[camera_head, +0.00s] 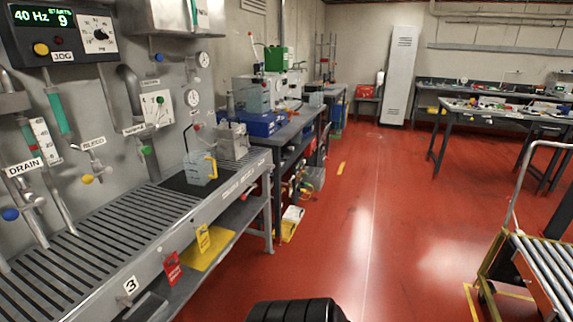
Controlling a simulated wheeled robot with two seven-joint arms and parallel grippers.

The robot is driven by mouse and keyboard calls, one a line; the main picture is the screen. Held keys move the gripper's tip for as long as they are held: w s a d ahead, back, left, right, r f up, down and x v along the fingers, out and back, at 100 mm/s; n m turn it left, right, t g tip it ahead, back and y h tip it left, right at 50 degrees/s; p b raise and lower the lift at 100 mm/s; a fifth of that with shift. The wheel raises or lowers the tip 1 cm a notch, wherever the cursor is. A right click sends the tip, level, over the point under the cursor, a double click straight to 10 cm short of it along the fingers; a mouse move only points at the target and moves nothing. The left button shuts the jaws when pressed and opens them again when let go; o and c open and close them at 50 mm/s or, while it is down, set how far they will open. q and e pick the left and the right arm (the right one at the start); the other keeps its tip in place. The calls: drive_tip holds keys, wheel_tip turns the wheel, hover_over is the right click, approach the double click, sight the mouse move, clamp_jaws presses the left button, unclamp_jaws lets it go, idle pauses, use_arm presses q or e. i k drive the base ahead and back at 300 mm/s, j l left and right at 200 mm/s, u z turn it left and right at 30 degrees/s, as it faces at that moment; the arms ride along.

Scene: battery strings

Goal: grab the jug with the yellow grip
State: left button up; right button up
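The jug (198,168) is a grey, partly see-through vessel with a yellow grip on its right side. It stands upright on a dark mat (176,184) at the far end of the slatted metal bench (120,235), to the left of the picture. Neither of my grippers shows in the head view, and nothing is seen holding the jug.
A wall panel with pipes, gauges and coloured knobs (87,179) rises behind the bench. A grey metal box (232,143) stands just behind the jug. Red floor (350,225) lies open to the right, with a roller cart (540,265) at the right edge.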

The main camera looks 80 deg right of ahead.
sight(198, 164)
drive_tip(key=z, duration=1.95)
drive_tip(key=i+l+u, duration=0.1)
drive_tip(key=l, duration=0.2)
drive_tip(key=i+l+u, duration=0.1)
drive_tip(key=l, duration=0.25)
drive_tip(key=i, duration=0.1)
